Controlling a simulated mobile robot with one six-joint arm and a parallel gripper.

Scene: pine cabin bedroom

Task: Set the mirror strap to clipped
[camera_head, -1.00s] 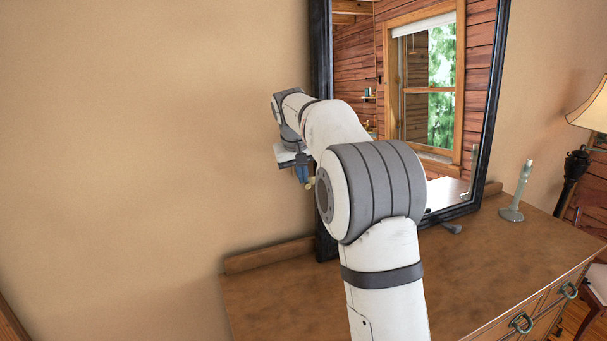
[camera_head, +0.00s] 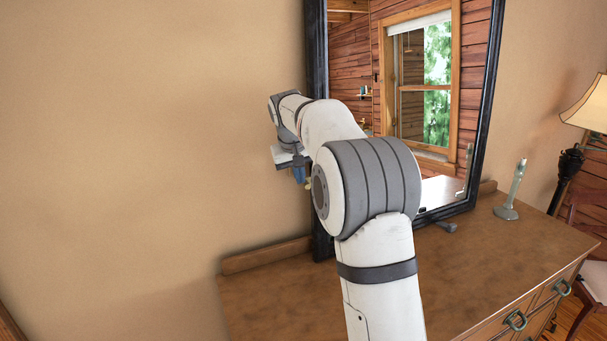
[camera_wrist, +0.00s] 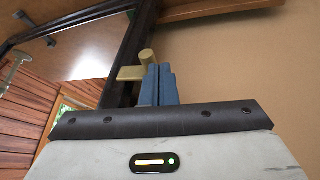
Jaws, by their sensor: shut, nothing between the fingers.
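The mirror (camera_head: 415,55) stands on the dresser in a dark frame. In the wrist view its frame (camera_wrist: 118,92) runs up beside my fingers. A small brass-coloured fitting (camera_wrist: 129,73) with a round peg sits at the frame's edge, and may be part of the strap. No clear strap can be made out. My gripper (camera_wrist: 157,72) is shut and empty, its blue fingertips right beside the fitting; I cannot tell whether they touch. In the head view my gripper (camera_head: 299,175) is small, left of the mirror frame, and my arm hides part of the frame.
The wooden dresser (camera_head: 270,295) is below my arm, its top mostly bare. A lamp (camera_head: 585,110) is farther right. Bare wall fills the left.

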